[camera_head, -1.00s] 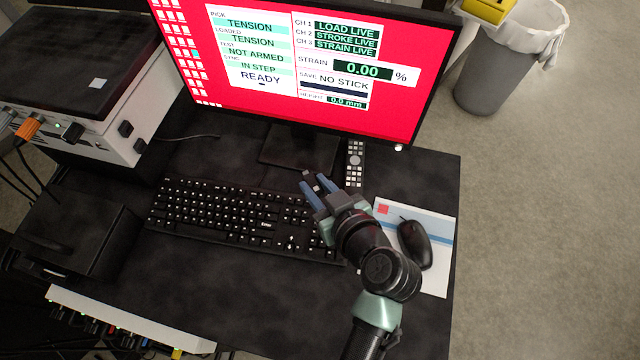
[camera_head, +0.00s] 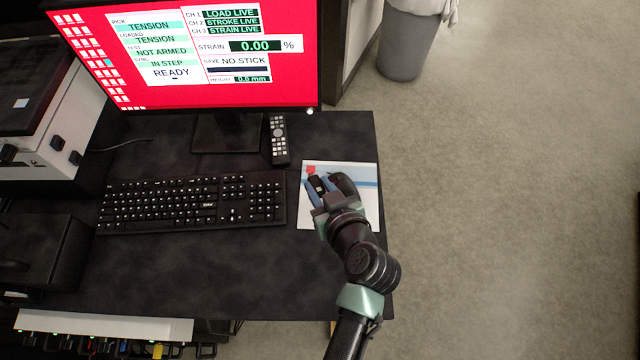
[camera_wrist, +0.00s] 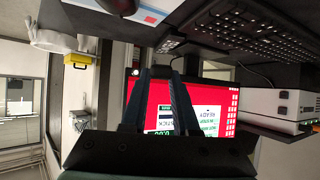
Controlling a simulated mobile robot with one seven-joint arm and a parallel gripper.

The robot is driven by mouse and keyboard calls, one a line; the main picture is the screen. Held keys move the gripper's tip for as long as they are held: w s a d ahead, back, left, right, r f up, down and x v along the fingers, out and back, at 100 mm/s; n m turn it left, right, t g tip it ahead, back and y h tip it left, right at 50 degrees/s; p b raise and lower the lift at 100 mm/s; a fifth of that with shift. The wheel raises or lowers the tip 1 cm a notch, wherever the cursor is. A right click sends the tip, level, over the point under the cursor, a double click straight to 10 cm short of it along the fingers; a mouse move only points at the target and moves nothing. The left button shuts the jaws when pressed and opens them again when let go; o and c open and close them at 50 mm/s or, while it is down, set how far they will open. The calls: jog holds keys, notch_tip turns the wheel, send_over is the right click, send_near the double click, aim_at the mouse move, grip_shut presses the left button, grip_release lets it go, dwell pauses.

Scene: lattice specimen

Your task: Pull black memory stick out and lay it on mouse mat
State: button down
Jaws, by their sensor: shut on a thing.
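My gripper (camera_head: 317,190) is over the left part of the mouse mat (camera_head: 367,212), with its blue fingers closed on the black memory stick (camera_head: 317,184). The stick is a small dark piece between the fingers, partly hidden by them. Whether it touches the mat cannot be told from the head view. The mat is white with a blue band and a red square; it also shows at the top of the wrist view (camera_wrist: 152,12). The gripper also shows in the wrist view (camera_wrist: 162,75), where the stick is hard to make out.
A black mouse (camera_head: 344,184) lies on the mat just right of the fingers. A keyboard (camera_head: 190,203) is to the left, a remote (camera_head: 278,140) behind. The monitor (camera_head: 190,55) reads NO STICK. The desk's right edge is close to the mat.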

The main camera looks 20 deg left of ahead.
jog(key=shift+f+b, duration=3.45)
jog(key=shift+f, duration=1.3)
jog(key=shift+f+b, duration=0.65)
jog(key=shift+b, duration=0.05)
jog(key=c, duration=0.6)
grip_release()
jog(key=shift+o, duration=0.2)
jog(key=o, duration=0.4)
jog(key=shift+o, duration=0.2)
